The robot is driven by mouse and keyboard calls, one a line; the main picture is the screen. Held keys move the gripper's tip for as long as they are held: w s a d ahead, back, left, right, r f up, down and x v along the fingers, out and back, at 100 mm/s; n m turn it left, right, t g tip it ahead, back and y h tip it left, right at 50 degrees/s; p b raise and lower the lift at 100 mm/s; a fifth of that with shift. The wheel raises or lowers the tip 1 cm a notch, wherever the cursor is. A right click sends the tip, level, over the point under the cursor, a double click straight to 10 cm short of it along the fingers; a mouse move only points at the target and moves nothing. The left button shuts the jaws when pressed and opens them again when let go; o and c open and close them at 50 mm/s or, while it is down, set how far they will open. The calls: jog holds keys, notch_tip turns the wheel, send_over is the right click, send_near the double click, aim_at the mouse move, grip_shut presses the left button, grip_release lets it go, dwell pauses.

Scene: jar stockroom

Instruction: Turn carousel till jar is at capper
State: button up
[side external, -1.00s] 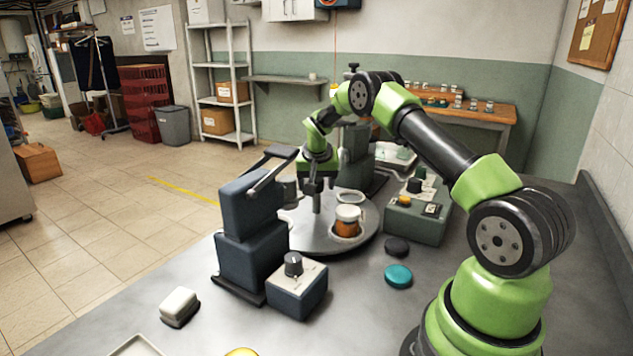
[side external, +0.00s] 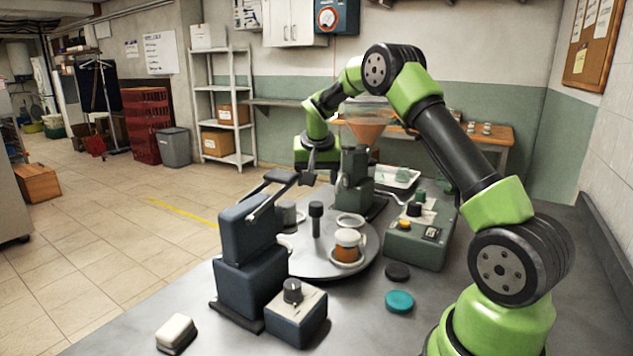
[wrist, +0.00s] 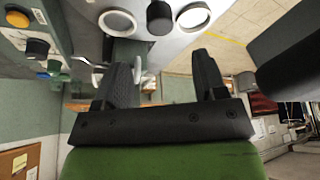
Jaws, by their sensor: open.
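The carousel (side external: 352,274) is a round grey turntable with pale ring seats and a dark-topped upright post (side external: 316,226) near its middle. An orange jar with a white top (side external: 347,246) stands in a seat on its right side. The dark blue machine with a lever (side external: 252,245), apparently the capper, stands at the carousel's left; the jar is apart from it. My gripper (side external: 307,178) is open and empty, above and behind the post. In the wrist view, my gripper's fingers (wrist: 167,75) are spread, with the post's black top (wrist: 160,17) beyond them.
A hopper machine (side external: 355,178) stands behind the carousel, close to my arm. A green control box (side external: 418,240) is at its right. A dark puck (side external: 397,271) and a teal puck (side external: 399,301) lie in front. A knob box (side external: 297,312) stands beside the lever machine.

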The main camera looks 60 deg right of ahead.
jog(key=shift+s+d+f, duration=0.1)
jog(key=c, duration=0.3)
jog(key=s+d+f+m+y, duration=0.1)
jog(key=s+m, duration=0.1)
jog(key=s+d+f+m+g+y, duration=0.1)
jog(key=s+d+m, duration=0.1)
jog(key=s, duration=0.1)
jog(key=s+d+f+m+y, duration=0.1)
jog(key=s+m, duration=0.2)
jog(key=shift+s+d+f+g, duration=0.2)
jog(key=shift+f+g, duration=0.1)
jog(key=shift+f, duration=0.1)
grip_shut()
jog(key=m+t+y, duration=0.2)
jog(key=m+y, duration=0.2)
jog(key=m, duration=0.3)
send_near(364, 257)
notch_tip(364, 257, up, 3)
jog(key=d, duration=0.2)
jog(key=x, duration=0.9)
jog(key=shift+s+a+f, duration=0.25)
jog(key=shift+s+f, duration=0.05)
jog(key=shift+f, duration=0.1)
jog(key=shift+a+m, duration=0.2)
jog(key=shift+m, duration=0.1)
jog(key=shift+a, duration=0.2)
